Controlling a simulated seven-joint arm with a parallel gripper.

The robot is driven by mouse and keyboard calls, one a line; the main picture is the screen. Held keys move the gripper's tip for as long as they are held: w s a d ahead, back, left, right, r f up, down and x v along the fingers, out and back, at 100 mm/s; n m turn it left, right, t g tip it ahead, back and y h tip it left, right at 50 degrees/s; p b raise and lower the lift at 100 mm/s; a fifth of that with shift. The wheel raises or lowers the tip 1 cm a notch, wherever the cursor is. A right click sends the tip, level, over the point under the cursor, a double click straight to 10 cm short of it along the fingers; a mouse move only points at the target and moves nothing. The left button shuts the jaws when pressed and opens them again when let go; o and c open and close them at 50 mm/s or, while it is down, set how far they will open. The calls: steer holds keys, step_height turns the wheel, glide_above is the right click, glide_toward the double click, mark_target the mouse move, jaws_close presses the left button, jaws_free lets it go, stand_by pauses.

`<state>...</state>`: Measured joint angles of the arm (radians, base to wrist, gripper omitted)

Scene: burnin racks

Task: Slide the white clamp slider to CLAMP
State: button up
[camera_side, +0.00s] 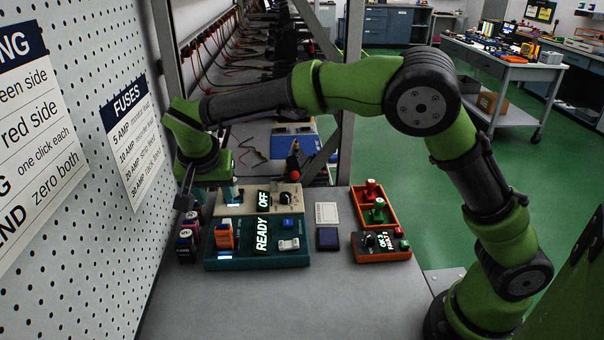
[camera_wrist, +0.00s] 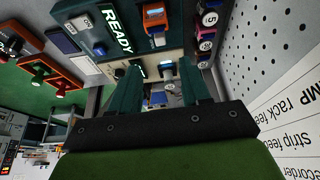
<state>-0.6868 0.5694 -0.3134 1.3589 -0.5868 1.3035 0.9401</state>
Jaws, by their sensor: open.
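The white slider (camera_side: 288,244) sits at the right front of the teal box (camera_side: 240,263), beside the lit READY display (camera_side: 262,234). In the wrist view the white slider (camera_wrist: 83,22) is at the upper left, well off to the side of my fingers. My gripper (camera_side: 187,199) is at the left near the pegboard, over the left end of the boxes. In the wrist view my gripper (camera_wrist: 161,88) has its dark green fingers spread, with a gap between them.
Small labelled cylinders (camera_side: 187,240) stand by the pegboard (camera_side: 80,150). An orange tray (camera_side: 374,208) and orange unit (camera_side: 380,247) are right. The front bench is clear.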

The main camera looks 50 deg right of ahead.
steer(key=shift+v, duration=1.7)
steer(key=s+d+r+n+t+y, duration=0.2)
steer(key=s+d, duration=0.5)
steer(key=s, duration=0.5)
steer(key=s+d+r+n+t+y, duration=0.2)
steer(key=s+d, duration=0.5)
steer(key=s, duration=0.5)
steer(key=shift+d+n+y, duration=0.4)
steer(key=shift+n+y, duration=0.1)
steer(key=shift+y, duration=0.1)
